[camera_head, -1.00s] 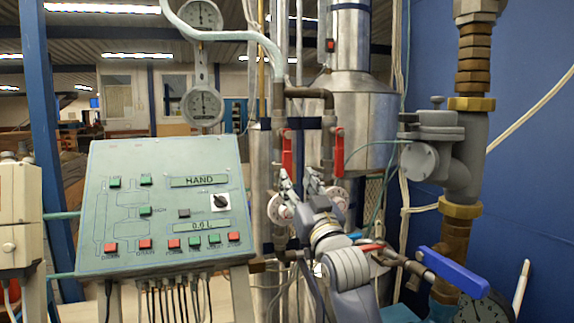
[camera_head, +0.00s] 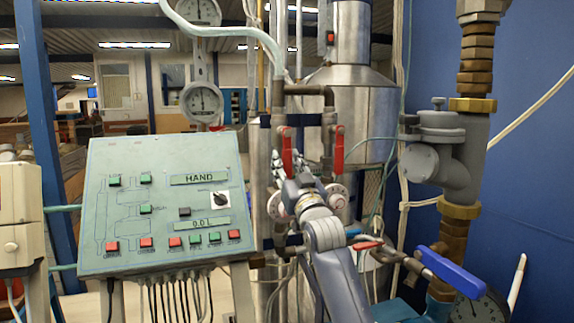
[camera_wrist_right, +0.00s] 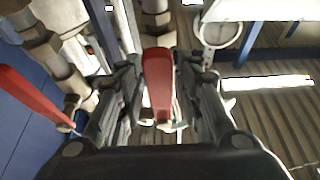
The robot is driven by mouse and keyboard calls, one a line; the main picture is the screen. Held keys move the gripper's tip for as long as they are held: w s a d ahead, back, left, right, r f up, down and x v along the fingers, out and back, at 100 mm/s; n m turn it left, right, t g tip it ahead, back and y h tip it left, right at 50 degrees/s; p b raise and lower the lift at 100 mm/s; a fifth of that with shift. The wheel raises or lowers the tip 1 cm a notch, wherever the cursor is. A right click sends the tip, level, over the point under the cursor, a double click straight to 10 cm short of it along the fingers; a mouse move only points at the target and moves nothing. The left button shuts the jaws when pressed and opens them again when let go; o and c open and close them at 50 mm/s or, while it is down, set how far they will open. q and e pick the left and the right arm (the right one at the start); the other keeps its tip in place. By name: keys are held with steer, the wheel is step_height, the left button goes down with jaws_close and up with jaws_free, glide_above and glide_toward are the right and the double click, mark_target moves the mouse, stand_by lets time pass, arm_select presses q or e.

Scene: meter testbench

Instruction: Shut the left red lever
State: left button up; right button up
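The left red lever (camera_head: 287,148) hangs upright on the left pipe of the valve pair, right of the control panel. My right gripper (camera_head: 291,166) is at its lower part, with the fingers to either side. In the right wrist view the red lever (camera_wrist_right: 158,82) stands between the two spread fingers (camera_wrist_right: 158,92); the gripper looks open, and I cannot tell whether a finger touches the lever. My gripper and arm hide the lever's lower end and part of the valve in the head view. My left gripper is not in view.
The right red lever (camera_head: 339,150) hangs close by on the neighbouring pipe; a red lever also shows at the left of the wrist view (camera_wrist_right: 35,98). The control panel (camera_head: 130,240) stands left. A blue-handled valve (camera_head: 452,272) and grey pipework (camera_head: 455,165) are right.

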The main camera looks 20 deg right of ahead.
jaws_close()
steer(key=shift+d, duration=0.15)
steer(key=shift+d+n+y+p, duration=0.3)
steer(key=shift+n+y, duration=0.1)
steer(key=shift+n, duration=0.4)
arm_select(q)
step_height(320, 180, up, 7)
steer(key=p, duration=0.6)
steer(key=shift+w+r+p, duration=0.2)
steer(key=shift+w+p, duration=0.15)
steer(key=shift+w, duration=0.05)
arm_select(e)
steer(key=shift+d+r+n+g+y, duration=0.25)
steer(key=shift+d+n+y, duration=0.4)
steer(key=shift+n, duration=0.8)
steer(key=shift+d+r+n+g+y, duration=0.3)
steer(key=shift+d+n+y, duration=0.35)
steer(key=shift+n, duration=0.75)
steer(key=shift+d+r+n+g+y, duration=0.25)
steer(key=shift+d+n+y, duration=0.4)
steer(key=shift+n, duration=0.8)
steer(key=shift+a, duration=0.1)
steer(key=o, duration=0.5)
jaws_free()
steer(key=shift+w+f, duration=0.1)
steer(key=shift+w, duration=0.05)
